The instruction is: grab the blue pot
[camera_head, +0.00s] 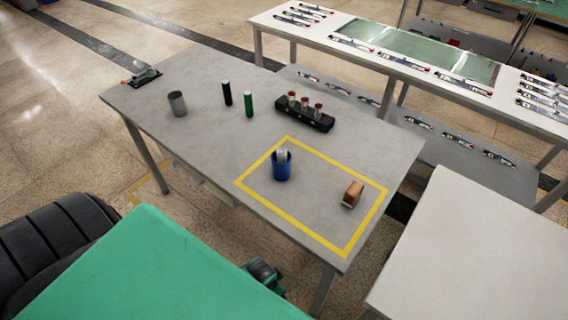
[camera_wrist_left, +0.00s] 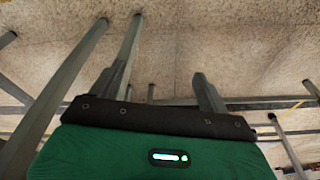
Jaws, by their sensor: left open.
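The blue pot (camera_head: 281,172) stands upright on the grey table (camera_head: 205,75), inside a yellow taped rectangle (camera_head: 258,205). A pale, silvery object (camera_head: 282,155) sticks up out of its top. My left gripper (camera_wrist_left: 158,92) shows in the left wrist view with its two fingers wide apart and nothing between them. That view shows floor and table legs beyond the fingers; the pot is not in it. The gripper is apart from the pot. My right gripper is not in view.
A brown block (camera_head: 353,194) lies right of the pot inside the rectangle. A black rack (camera_head: 305,115) with red-topped items stands behind. A green cylinder (camera_head: 249,104), black cylinder (camera_head: 227,93) and grey cup (camera_head: 177,103) stand further left. Bare tabletop surrounds the pot.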

